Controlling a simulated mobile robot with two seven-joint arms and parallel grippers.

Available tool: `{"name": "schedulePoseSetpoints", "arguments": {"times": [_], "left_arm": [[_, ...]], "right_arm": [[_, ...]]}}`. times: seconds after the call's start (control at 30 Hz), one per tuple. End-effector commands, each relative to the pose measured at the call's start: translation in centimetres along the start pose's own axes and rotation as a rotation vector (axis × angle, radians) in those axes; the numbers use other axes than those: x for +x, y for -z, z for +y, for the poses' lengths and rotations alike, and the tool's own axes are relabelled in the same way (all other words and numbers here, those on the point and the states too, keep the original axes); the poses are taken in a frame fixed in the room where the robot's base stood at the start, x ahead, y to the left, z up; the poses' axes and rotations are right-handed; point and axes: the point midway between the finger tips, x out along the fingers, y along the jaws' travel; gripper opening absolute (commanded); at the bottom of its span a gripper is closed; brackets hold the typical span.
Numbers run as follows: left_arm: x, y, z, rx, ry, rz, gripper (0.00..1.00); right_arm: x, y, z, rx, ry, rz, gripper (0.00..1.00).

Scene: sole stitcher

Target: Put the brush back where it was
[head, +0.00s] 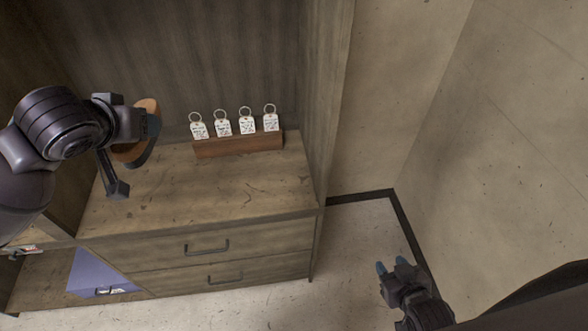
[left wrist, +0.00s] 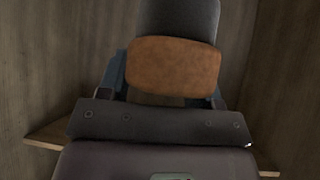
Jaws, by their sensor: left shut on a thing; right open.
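The brush (head: 125,152) has a tan-brown wooden part and a dark grey part. My left gripper (head: 148,126) is shut on it and holds it above the left part of the wooden cabinet top (head: 240,190); the arm hides some of it. In the left wrist view the brush's tan part (left wrist: 175,65) lies between the blue fingertips (left wrist: 165,80), with its grey part beyond. Whether it touches the surface cannot be told. My right gripper (head: 392,265) is open and empty, low over the floor at the right.
A brown wooden block (head: 238,145) with several white key tags stands at the back of the cabinet top. Side panels (head: 325,90) and a back panel enclose it. Two drawers (head: 210,245) lie below. A blue-violet object (head: 95,270) sits at lower left. The cabinet top's front is clear.

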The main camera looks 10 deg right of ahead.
Motion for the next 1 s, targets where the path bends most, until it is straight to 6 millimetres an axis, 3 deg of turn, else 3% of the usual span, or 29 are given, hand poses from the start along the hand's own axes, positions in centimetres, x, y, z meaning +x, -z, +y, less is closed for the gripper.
{"name": "schedulePoseSetpoints", "arguments": {"times": [0.1, 0.3, 0.73, 1.0], "left_arm": [[1.6, -3.9, 0.3, -0.043, 0.032, -0.002, 0.33], [3.5, -8.4, 1.0, -0.096, 0.079, 0.015, 0.33], [3.8, -8.7, 1.1, -0.107, 0.094, 0.032, 0.33], [5.1, -10.8, -0.1, -0.112, 0.117, 0.013, 0.33]], "right_arm": [[0.0, 0.0, 0.0, 0.000, 0.000, -0.001, 0.43], [0.0, -0.1, 0.0, 0.001, 0.000, -0.001, 0.43], [0.0, -0.1, 0.0, 0.001, 0.000, -0.001, 0.43], [1.0, -1.3, -0.2, 0.003, 0.000, 0.007, 0.43]]}}
